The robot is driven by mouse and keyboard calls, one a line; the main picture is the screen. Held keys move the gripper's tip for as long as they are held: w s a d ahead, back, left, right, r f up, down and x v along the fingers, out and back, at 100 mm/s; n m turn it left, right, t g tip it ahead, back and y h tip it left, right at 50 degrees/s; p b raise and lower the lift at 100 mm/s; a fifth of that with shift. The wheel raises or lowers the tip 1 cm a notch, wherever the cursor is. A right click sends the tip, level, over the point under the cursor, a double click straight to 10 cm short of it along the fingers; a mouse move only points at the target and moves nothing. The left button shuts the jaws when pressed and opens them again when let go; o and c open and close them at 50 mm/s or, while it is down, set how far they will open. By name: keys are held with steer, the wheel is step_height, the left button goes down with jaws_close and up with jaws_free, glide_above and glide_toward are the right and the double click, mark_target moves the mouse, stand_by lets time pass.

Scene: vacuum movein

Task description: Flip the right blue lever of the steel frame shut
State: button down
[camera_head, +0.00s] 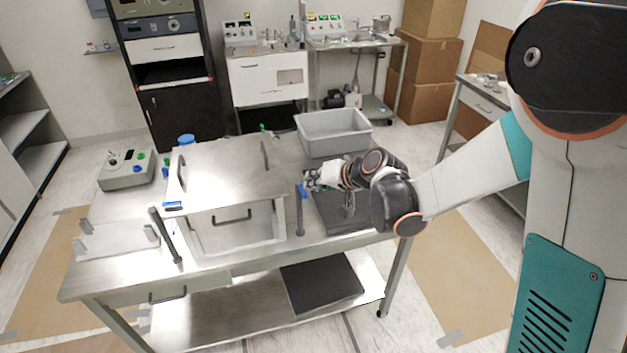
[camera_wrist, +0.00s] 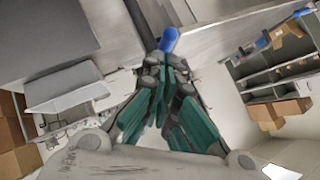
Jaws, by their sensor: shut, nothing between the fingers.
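The steel frame (camera_head: 215,168) is a box with black handles, standing on a steel table. Its right blue lever (camera_head: 303,191) is at the box's front right corner, its blue end above a dark upright bar. In the wrist view the right blue lever (camera_wrist: 169,38) shows just beyond my fingertips. My gripper (camera_head: 309,181) is shut and empty, its tips close by the blue end; touch cannot be told. The shut fingers also show in the wrist view (camera_wrist: 166,66). The left blue lever (camera_head: 173,205) lies at the box's front left top edge.
A grey bin (camera_head: 333,132) stands behind my gripper. A dark tray (camera_head: 343,213) lies below my wrist on the table. A control box (camera_head: 127,170) sits at the left. A second dark slab (camera_head: 320,284) is on the lower shelf.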

mark_target(300, 184)
steer(key=shift+s+a+m+t+h+b, duration=0.4)
steer(key=shift+a+m+t+h, duration=0.15)
steer(key=shift+m+t+h, duration=0.35)
steer(key=shift+s+a+m+b, duration=0.2)
steer(key=shift+a+m+b, duration=0.15)
steer(key=shift+a, duration=0.2)
steer(key=shift+s+a+m+b, duration=0.15)
steer(key=shift+a+m+b, duration=0.15)
steer(key=shift+a, duration=0.25)
steer(key=shift+m+t+h, duration=0.3)
steer(key=shift+m+h, duration=0.35)
steer(key=shift+h, duration=0.25)
steer(key=shift+w+a+b, duration=0.3)
steer(key=shift+a+b, duration=0.1)
steer(key=shift+a, duration=0.55)
steer(key=shift+w+a+b, duration=0.35)
steer(key=shift+a+b, duration=0.05)
steer(key=shift+a, duration=0.6)
steer(key=shift+w+a+b, duration=0.3)
steer(key=shift+a+b, duration=0.1)
steer(key=shift+a, duration=0.55)
steer(key=shift+d, duration=0.15)
steer(key=shift+w+d, duration=0.5)
steer(key=shift+d, duration=0.05)
steer(key=shift+r, duration=0.1)
